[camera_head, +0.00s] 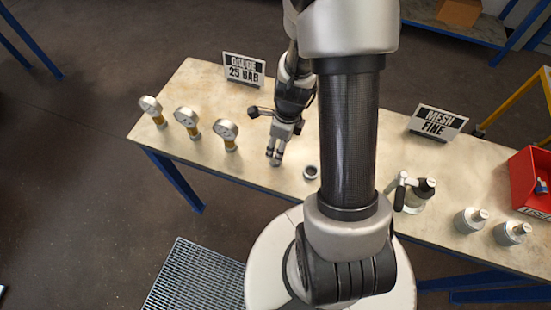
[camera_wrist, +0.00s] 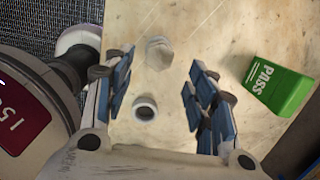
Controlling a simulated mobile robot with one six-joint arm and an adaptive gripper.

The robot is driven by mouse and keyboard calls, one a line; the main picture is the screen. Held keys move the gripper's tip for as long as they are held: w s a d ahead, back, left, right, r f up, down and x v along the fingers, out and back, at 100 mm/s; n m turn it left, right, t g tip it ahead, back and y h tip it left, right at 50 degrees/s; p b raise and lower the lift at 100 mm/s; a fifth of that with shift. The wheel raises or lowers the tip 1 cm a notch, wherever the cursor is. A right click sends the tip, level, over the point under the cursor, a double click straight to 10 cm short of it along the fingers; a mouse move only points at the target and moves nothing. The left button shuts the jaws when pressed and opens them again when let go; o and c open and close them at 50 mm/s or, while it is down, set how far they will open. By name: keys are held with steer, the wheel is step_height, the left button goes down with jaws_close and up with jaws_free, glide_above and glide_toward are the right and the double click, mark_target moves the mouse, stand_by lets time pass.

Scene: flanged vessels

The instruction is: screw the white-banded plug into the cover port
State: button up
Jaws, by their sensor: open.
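My gripper (camera_head: 275,157) is over the workbench, fingers pointing down, and it also shows in the wrist view (camera_wrist: 160,88). It is open, with nothing held between its fingers. A small round piece with a pale rim and dark centre (camera_wrist: 145,108) lies between and below the fingers in the wrist view. A pale grey, many-sided piece (camera_wrist: 158,53) lies beyond it. A small dark-centred round piece (camera_head: 311,172) stands on the bench right of my gripper in the head view. I cannot tell which piece is the white-banded plug. I cannot make out the cover port for certain.
The bench (camera_head: 190,80) holds several gauges (camera_head: 187,122) at left. A handled grey vessel (camera_head: 411,193), two grey canisters (camera_head: 470,219) and a red bin (camera_head: 531,178) stand at right. A green PASS block (camera_wrist: 279,88) and a red 150 label (camera_wrist: 22,115) show in the wrist view.

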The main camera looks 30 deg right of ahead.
mark_target(276, 152)
steer(key=f+b, duration=0.1)
steer(key=f, duration=0.1)
steer(key=f+b, duration=0.1)
steer(key=f, duration=0.1)
steer(key=a+f+b, duration=0.1)
steer(key=f, duration=0.1)
steer(key=shift+w+b, duration=0.35)
steer(key=shift+w, duration=0.05)
steer(key=shift+d+r, duration=0.1)
steer(key=shift+r, duration=0.05)
steer(key=shift+c, duration=0.3)
jaws_close()
steer(key=shift+r, duration=0.1)
